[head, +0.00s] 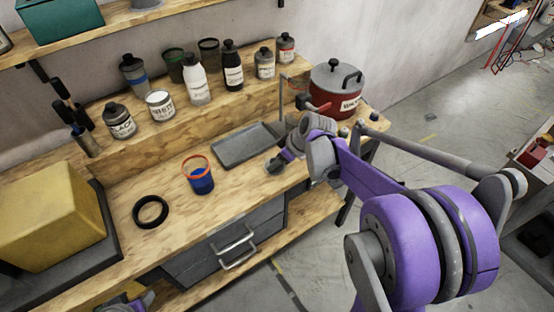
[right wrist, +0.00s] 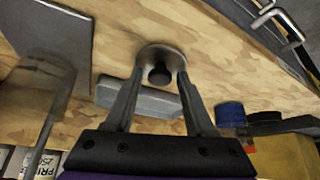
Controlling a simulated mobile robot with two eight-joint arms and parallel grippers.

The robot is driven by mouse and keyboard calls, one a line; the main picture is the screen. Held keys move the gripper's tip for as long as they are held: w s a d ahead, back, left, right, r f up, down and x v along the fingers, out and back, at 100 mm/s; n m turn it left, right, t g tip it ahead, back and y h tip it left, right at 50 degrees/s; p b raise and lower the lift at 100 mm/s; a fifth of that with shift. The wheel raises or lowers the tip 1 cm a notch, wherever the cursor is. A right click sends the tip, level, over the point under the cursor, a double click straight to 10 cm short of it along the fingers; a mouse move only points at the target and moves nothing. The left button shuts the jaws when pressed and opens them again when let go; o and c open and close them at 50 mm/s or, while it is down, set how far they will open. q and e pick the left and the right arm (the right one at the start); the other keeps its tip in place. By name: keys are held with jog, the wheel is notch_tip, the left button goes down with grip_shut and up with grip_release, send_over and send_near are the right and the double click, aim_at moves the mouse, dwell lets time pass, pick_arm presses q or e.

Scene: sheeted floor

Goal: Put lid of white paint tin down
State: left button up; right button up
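The white paint tin (head: 160,105) stands on the raised shelf of the bench, its top showing pale and without a knobbed lid. A round grey lid with a black knob (right wrist: 160,73) is at the fingertips of my right gripper (right wrist: 160,78) in the right wrist view. The fingers stand apart on either side of the knob, with gaps visible. In the head view, the lid (head: 276,166) is low over or on the bench, right of the tray; contact cannot be told.
A grey tray (head: 245,146) lies left of the lid. A blue cup with an orange rim (head: 199,178), a black ring (head: 151,211) and a yellow block (head: 50,215) are further left. A red pot (head: 336,88) stands behind. Several bottles line the shelf.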

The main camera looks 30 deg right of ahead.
jog(key=shift+o, duration=0.4)
jog(key=shift+r, duration=0.35)
jog(key=p+v, duration=0.1)
jog(key=v, duration=1)
jog(key=s+a+f+m+h, duration=0.2)
jog(key=s+a+f+m, duration=0.3)
jog(key=s+a, duration=0.8)
notch_tip(320, 180, down, 2)
jog(key=shift+s+a+f+h, duration=0.15)
jog(key=shift+s+a+h, duration=0.1)
jog(key=shift+s+h, duration=0.25)
